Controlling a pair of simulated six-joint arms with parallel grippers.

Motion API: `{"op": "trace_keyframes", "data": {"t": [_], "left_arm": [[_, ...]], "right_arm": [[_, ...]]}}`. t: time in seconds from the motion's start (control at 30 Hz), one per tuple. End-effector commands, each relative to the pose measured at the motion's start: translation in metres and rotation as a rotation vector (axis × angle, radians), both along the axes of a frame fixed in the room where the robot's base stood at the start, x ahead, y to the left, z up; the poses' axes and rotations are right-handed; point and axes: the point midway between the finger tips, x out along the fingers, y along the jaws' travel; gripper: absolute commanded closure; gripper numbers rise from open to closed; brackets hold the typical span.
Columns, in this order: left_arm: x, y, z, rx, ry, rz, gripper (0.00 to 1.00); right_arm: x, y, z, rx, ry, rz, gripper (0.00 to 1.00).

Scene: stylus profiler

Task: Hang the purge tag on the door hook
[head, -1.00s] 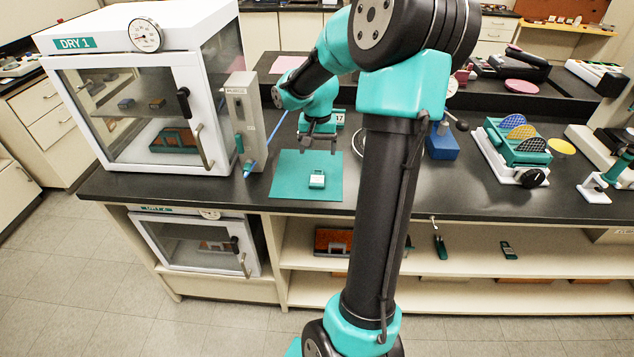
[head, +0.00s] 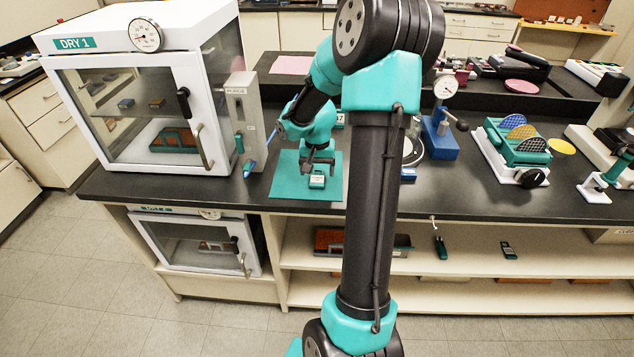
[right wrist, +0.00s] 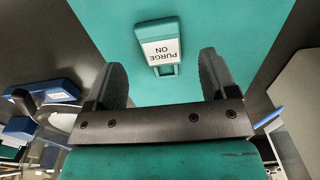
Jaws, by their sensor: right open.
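The purge tag (head: 317,181) is a small green tag with a white label and a slot at one end. It lies on the green mat (head: 290,188). In the right wrist view the tag (right wrist: 160,48) reads "PURGE ON" upside down. My right gripper (head: 318,164) is open just above the tag, its fingers on either side of it in the right wrist view (right wrist: 161,68). The DRY 1 cabinet door (head: 138,115) is closed and carries a black fitting (head: 183,104) and a metal handle (head: 204,147); I cannot tell which part is the hook. My left gripper is not in view.
A grey box (head: 243,115) with a blue tube stands between the cabinet and the mat. A blue dial gauge stand (head: 441,140) and a green rack with discs (head: 513,150) stand to the right. A second cabinet (head: 195,243) is below the bench.

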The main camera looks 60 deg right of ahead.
Motion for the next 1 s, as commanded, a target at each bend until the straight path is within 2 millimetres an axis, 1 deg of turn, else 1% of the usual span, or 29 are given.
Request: {"op": "trace_keyframes", "data": {"t": [0.1,0.27,0.77,1.0], "left_arm": [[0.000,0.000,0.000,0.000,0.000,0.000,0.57],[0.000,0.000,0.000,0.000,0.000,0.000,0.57],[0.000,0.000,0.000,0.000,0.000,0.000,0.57],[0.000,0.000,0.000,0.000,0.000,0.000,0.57]], "right_arm": [[0.000,0.001,-0.018,0.003,0.003,0.000,0.21],[0.000,0.001,-0.034,0.001,0.000,0.000,0.21],[0.000,0.000,-0.035,0.000,-0.001,0.000,0.21],[0.001,0.000,-0.035,0.000,-0.001,0.000,0.43]]}}
